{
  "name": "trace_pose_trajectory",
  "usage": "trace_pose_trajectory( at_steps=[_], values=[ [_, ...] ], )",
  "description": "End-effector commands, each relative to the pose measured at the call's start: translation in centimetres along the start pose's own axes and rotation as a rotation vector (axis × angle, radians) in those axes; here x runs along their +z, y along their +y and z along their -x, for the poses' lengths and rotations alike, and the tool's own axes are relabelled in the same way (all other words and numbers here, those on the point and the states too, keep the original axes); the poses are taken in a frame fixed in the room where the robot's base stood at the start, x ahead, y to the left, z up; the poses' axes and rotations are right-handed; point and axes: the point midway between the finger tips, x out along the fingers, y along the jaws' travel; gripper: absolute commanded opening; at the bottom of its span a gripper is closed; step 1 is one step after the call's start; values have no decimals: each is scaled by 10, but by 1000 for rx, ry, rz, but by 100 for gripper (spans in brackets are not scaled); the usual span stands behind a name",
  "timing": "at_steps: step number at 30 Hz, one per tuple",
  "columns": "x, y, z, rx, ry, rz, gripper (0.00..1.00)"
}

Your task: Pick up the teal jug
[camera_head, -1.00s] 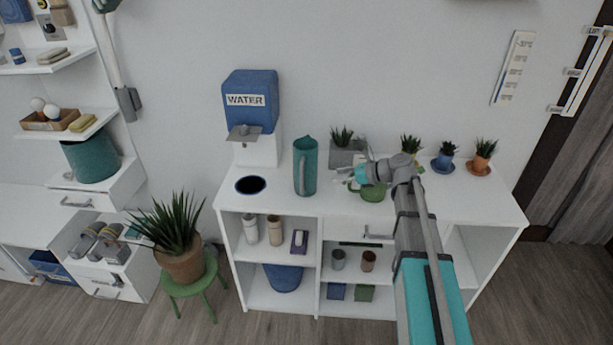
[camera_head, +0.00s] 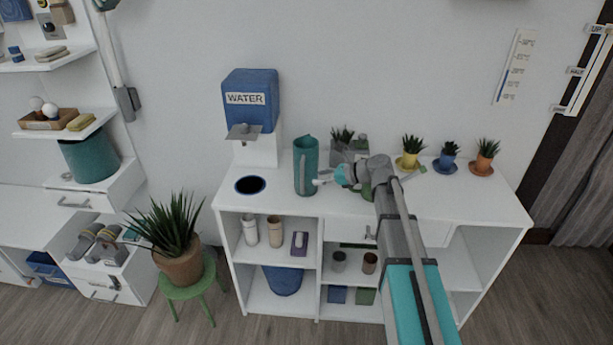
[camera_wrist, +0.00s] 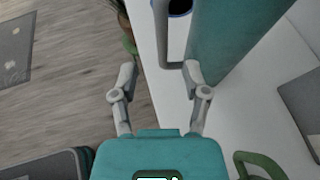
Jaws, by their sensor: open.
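The teal jug (camera_head: 306,160) stands upright on the white desk top, with its handle on the front side. In the wrist view the jug's body (camera_wrist: 228,38) fills the upper right, and its grey-teal handle (camera_wrist: 161,35) lies ahead of the gap between my fingers. My gripper (camera_wrist: 160,75) is open and empty. In the head view my gripper (camera_head: 322,181) is just right of the jug, pointing towards it. I cannot tell whether a fingertip touches the jug.
A blue water dispenser (camera_head: 250,102) and a dark round opening (camera_head: 250,185) lie left of the jug. A grey planter (camera_head: 347,153) stands behind my gripper. A green can, partly hidden by my arm, shows its handle (camera_wrist: 260,163). Small potted plants (camera_head: 448,160) stand right.

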Motion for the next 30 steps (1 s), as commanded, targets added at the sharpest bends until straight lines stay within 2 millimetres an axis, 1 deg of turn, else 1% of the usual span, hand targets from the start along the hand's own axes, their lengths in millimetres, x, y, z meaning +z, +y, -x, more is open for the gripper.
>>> trace_pose_trajectory(
  at_steps=[1,6,20,23,30],
  values=[
    [-2,-1,-8,1,0,0,60],
    [-1,0,-18,0,0,-1,60],
    [-1,-1,-21,-1,0,-1,60],
    [-3,-2,-27,0,0,-1,60],
    [-8,-5,-53,1,0,0,60]
  ],
)
